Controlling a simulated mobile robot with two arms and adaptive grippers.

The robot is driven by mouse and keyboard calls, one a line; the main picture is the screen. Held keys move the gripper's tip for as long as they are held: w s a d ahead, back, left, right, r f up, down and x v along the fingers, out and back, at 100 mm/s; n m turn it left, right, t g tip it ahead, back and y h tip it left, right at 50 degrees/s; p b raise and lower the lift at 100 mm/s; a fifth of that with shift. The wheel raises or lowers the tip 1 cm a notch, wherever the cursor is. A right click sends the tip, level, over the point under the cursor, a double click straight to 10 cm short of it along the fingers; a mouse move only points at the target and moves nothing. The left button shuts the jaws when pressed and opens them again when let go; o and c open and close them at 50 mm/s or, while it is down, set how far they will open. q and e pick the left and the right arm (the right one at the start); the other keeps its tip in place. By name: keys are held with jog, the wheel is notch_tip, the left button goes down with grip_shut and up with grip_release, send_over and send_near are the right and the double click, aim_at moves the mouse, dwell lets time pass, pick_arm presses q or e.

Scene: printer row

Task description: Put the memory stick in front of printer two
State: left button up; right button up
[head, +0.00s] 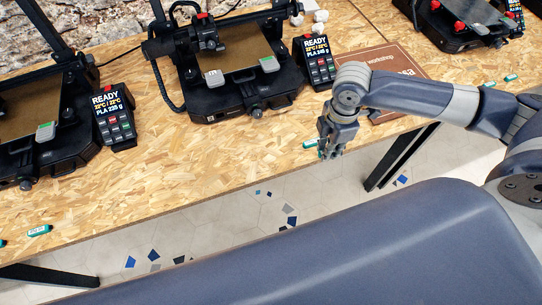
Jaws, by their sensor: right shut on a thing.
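My right gripper (331,153) points down at the front edge of the wooden table, right of the middle printer. It is shut on a small teal memory stick (310,144), mostly hidden by the fingers; only a teal end shows at their left. The middle printer (247,101) is black with a tan bed and a READY screen. Another printer (40,152) stands at the left, and a third (462,28) at the top right. I cannot read a number on any of them. My left gripper is out of view.
Similar teal sticks lie at the front left (40,231) and at the right (510,78). A brown workshop mat (405,62) lies behind my right arm. The wooden table (190,160) is clear in front of the middle printer, up to its front edge.

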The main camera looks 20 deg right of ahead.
jog(key=shift+w+d+n, duration=0.15)
jog(key=shift+w+n, duration=0.1)
jog(key=shift+n, duration=0.25)
jog(key=p, duration=0.3)
send_over(270, 158)
jog(key=shift+d+f, duration=0.1)
jog(key=shift+f, duration=0.9)
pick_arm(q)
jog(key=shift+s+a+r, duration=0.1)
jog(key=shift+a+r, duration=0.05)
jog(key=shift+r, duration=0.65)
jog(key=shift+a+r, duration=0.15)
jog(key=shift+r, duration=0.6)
pick_arm(e)
jog(key=shift+f, duration=1.5)
jog(key=shift+f, duration=0.15)
jog(key=o, duration=0.8)
jog(key=shift+c, duration=0.2)
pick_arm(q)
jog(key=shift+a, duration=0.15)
